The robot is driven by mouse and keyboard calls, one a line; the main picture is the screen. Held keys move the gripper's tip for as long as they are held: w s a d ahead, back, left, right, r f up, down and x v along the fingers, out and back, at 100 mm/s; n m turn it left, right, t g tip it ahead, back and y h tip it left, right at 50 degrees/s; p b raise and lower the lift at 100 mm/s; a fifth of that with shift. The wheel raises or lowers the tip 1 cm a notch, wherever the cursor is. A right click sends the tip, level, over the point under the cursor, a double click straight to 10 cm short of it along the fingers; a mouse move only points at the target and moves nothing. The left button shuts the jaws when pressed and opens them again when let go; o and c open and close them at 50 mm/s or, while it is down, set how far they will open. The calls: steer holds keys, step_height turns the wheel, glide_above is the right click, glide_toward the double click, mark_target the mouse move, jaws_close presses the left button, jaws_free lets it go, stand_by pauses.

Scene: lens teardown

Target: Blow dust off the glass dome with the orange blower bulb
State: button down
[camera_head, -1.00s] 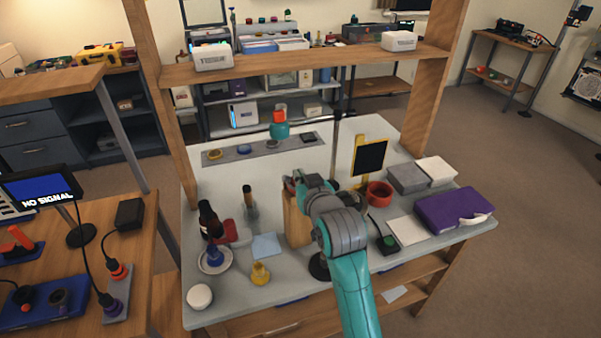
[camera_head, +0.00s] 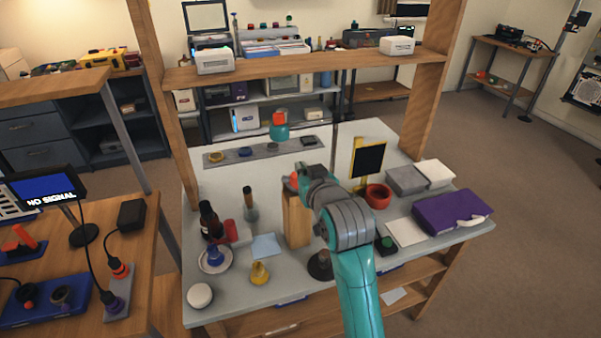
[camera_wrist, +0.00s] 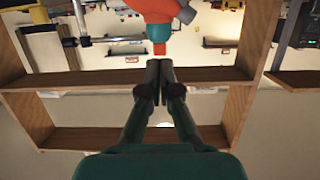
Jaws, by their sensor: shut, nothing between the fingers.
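In the wrist view my gripper (camera_wrist: 160,68) has its two fingers together, with nothing between them. An orange body (camera_wrist: 153,9) with a teal end (camera_wrist: 158,33) shows just past the fingertips; I cannot tell whether they touch. In the head view an orange-topped teal object (camera_head: 279,127) stands at the back of the workbench. A small orange-red part (camera_head: 293,181) shows beside my gripper, above a wooden block (camera_head: 297,218). I cannot tell which of these orange parts is the blower bulb. I cannot make out a glass dome; my arm hides part of the bench.
A dark cone-shaped piece (camera_head: 320,266) stands right of the block. A yellow piece (camera_head: 259,273), a dark bottle (camera_head: 210,220) and a white round lid (camera_head: 200,295) are at left. A red ring (camera_head: 378,195) and a purple case (camera_head: 452,211) are at right. A wooden shelf (camera_head: 320,64) spans above.

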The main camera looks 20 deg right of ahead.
steer(key=v, duration=0.7)
steer(key=shift+s, duration=0.2)
steer(key=shift+r, duration=0.1)
